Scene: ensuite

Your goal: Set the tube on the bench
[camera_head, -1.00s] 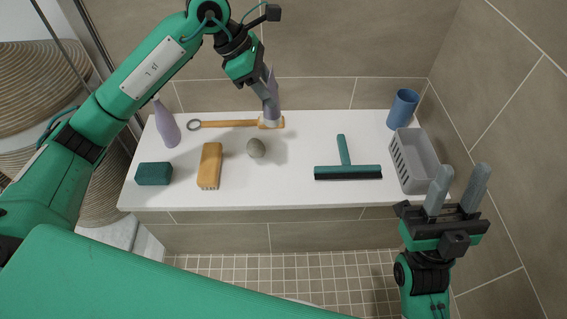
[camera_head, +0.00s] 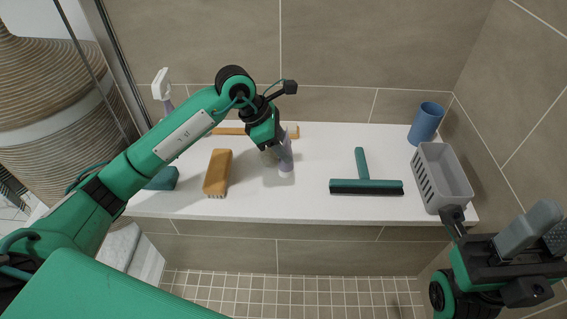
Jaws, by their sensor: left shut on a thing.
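The tube (camera_head: 287,162) is lavender with a white cap at its lower end. My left gripper (camera_head: 279,150) is shut on it and holds it upright, cap down, over the middle of the white bench (camera_head: 310,205). I cannot tell whether the cap touches the bench top. My gripper hides part of the tube. My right gripper (camera_head: 540,236) is at the lower right, beyond the bench's right end, open and empty.
On the bench are a wooden brush (camera_head: 217,172), a green sponge (camera_head: 163,179), a green squeegee (camera_head: 366,186), a grey basket (camera_head: 441,178) and a blue cup (camera_head: 426,122). A long-handled brush (camera_head: 228,131) lies behind. A spray bottle (camera_head: 161,86) stands at left. Bench between tube and squeegee is clear.

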